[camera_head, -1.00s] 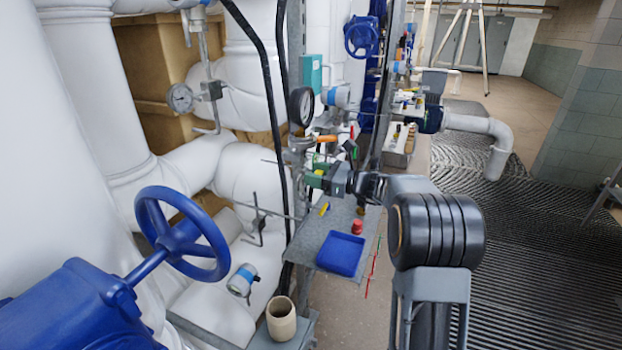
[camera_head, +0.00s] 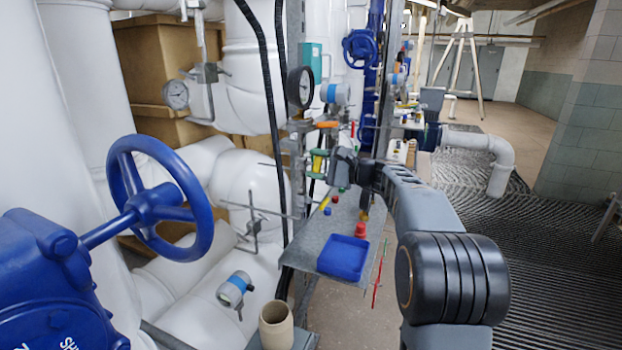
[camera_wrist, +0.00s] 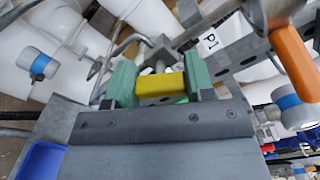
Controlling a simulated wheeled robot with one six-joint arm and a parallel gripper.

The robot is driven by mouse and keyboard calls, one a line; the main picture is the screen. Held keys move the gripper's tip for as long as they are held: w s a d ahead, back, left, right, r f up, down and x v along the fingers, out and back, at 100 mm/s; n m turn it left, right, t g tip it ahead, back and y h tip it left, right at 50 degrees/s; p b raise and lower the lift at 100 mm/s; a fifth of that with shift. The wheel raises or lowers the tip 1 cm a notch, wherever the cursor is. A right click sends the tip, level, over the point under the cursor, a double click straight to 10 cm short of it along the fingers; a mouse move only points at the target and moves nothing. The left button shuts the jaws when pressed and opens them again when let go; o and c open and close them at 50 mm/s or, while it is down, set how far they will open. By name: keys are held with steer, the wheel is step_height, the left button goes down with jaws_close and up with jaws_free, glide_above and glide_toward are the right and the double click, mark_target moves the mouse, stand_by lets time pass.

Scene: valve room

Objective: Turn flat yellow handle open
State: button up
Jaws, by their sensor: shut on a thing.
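The flat yellow handle (camera_wrist: 160,88) lies between the green finger pads of my gripper (camera_wrist: 158,82) in the wrist view. The gripper is shut on it, with one pad at each side. In the head view my gripper (camera_head: 318,164) is at the pipework above the grey shelf, and a bit of the yellow handle (camera_head: 317,164) shows between the pads. The handle's far end and its valve body are mostly hidden by the pads and the gripper body.
An orange handle (camera_head: 327,124) is just above my gripper, also at the right in the wrist view (camera_wrist: 290,55). A grey shelf (camera_head: 318,233) below holds a blue tray (camera_head: 343,257) and small coloured parts. A large blue handwheel (camera_head: 160,190) stands at left.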

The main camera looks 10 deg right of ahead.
steer(key=n+b, duration=0.4)
steer(key=shift+d+f, duration=0.15)
steer(key=shift+f, duration=0.2)
steer(key=shift+r+n+b, duration=0.1)
steer(key=shift+n+b, duration=0.65)
steer(key=shift+n, duration=0.45)
steer(key=o, duration=0.7)
steer(key=shift+d+r, duration=0.1)
steer(key=shift+o, duration=1.1)
steer(key=shift+s, duration=0.1)
steer(key=p+v, duration=0.1)
steer(key=v, duration=1.2)
steer(key=shift+s+d, duration=0.2)
steer(key=shift+s, duration=0.05)
